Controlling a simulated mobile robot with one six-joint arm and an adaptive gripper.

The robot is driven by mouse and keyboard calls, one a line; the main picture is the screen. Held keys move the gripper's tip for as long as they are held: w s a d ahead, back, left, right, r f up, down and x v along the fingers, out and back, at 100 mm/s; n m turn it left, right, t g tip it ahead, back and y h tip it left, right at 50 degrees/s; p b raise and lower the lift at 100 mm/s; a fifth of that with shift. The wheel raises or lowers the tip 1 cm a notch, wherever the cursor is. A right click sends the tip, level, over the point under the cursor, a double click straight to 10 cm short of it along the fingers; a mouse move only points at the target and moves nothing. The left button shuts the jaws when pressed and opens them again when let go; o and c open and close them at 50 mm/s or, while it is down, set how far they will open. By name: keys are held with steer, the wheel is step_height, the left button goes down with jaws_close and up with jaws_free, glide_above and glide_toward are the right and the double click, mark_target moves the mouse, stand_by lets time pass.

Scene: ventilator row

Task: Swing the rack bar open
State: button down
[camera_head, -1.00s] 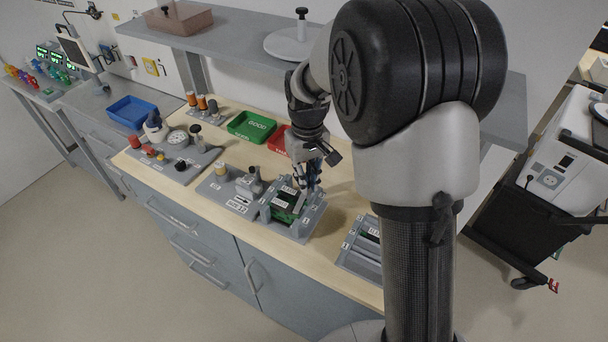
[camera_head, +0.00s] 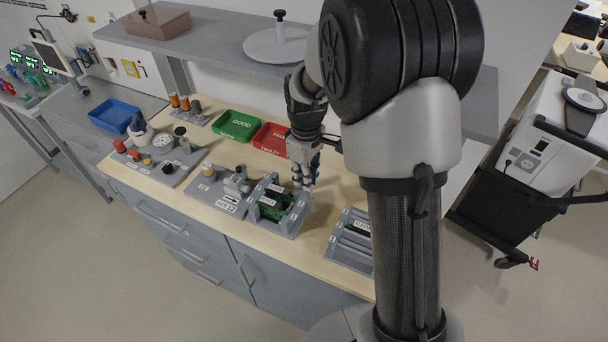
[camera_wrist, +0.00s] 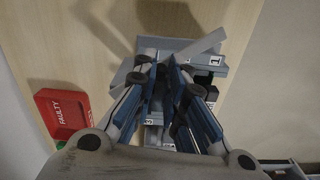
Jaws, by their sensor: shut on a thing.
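The grey rack (camera_head: 285,232) stands on the wooden bench, with green and black modules (camera_head: 272,210) in its slots. My gripper (camera_head: 307,186) is at the rack's right rear side, pointing down. In the wrist view my gripper (camera_wrist: 160,64) has its fingertips close together at the near end of the grey rack bar (camera_wrist: 202,45). The bar slants up to the right from the fingertips, over the rack's grey body. The fingers hide the gripped part of the bar and much of the rack. In the head view the bar is hard to make out.
A red FAULTY tray (camera_head: 270,137) and a green GOOD tray (camera_head: 237,125) lie behind the rack. A grey block with slots (camera_head: 350,243) stands to the right, and a grey fixture (camera_head: 222,190) to the left. A shelf (camera_head: 220,45) hangs above the bench's back.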

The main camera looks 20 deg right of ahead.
steer(key=c, duration=1.6)
jaws_free()
steer(key=shift+o, duration=0.2)
